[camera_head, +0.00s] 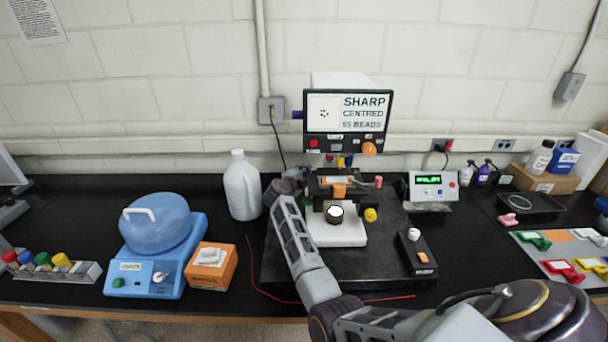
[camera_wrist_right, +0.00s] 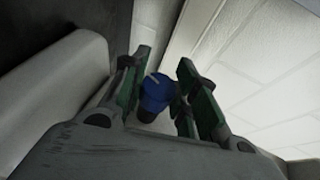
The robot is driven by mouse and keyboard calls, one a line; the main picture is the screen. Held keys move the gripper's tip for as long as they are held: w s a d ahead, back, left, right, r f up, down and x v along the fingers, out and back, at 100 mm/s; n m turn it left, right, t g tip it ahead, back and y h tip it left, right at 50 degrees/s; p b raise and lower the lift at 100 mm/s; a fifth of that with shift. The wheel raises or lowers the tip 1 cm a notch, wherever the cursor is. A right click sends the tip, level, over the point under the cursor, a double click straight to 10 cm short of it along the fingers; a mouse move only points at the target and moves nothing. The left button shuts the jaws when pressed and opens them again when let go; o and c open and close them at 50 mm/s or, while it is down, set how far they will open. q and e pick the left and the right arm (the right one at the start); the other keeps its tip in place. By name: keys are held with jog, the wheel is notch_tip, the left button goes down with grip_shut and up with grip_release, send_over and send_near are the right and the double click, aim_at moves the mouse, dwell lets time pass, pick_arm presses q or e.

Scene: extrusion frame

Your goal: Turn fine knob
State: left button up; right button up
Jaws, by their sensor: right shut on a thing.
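A microscope-like instrument with a sign screen (camera_head: 348,112) stands at the middle of the bench, its white stage (camera_head: 340,232) in front. My right arm reaches across from the lower right. Its gripper (camera_head: 298,175) is at the instrument's left side, small and partly hidden in the head view. In the right wrist view a blue knob (camera_wrist_right: 156,90) sits between the green-padded fingers of my right gripper (camera_wrist_right: 160,85), which is shut on it. I cannot make out this knob in the head view. My left gripper is not in view.
A white jug (camera_head: 242,185) stands close left of the right gripper. A blue domed device (camera_head: 158,225) and an orange box (camera_head: 212,266) are farther left. A display box (camera_head: 433,186) and a black control box (camera_head: 416,250) stand right. A red wire lies in front.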

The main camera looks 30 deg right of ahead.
jog(key=o, duration=1)
jog(key=shift+f+h+b, duration=0.1)
jog(key=shift+h+b, duration=0.2)
jog(key=shift+b, duration=0.7)
jog(key=shift+t+b, duration=0.5)
jog(key=shift+b, duration=0.7)
jog(key=shift+b, duration=0.3)
jog(key=shift+a, duration=0.1)
